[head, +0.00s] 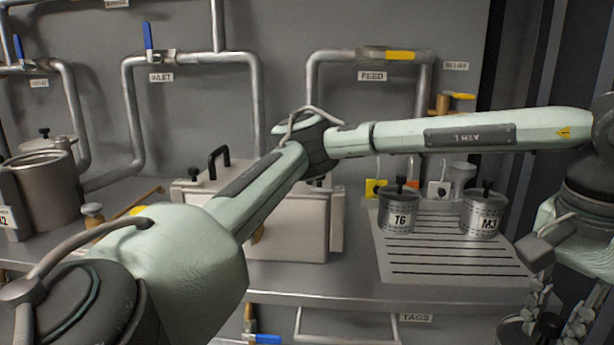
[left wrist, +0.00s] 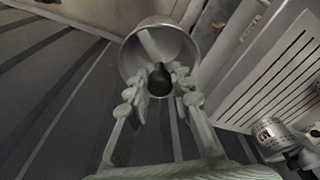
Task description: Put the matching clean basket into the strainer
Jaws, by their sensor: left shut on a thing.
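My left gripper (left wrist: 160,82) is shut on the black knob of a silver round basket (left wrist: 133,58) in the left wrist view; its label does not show. In the head view this gripper (head: 560,318) hangs at the bottom right, in front of and right of the slotted tray. Basket T6 (head: 397,213) and basket M3 (head: 482,215) stand upright on that tray, each with a black knob. A grey open vessel (head: 50,190), possibly the strainer, stands at the far left; its inside is hidden and its tag is cut off, ending in 2. My right gripper is not in view.
The slotted tray (head: 455,262) lies on the right of the bench. A pale box (head: 290,232) with a black handle stands mid-bench, partly behind my left arm. Pipes with blue-handled valves (head: 148,38) run along the wall. A rail (head: 350,338) is below the bench edge.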

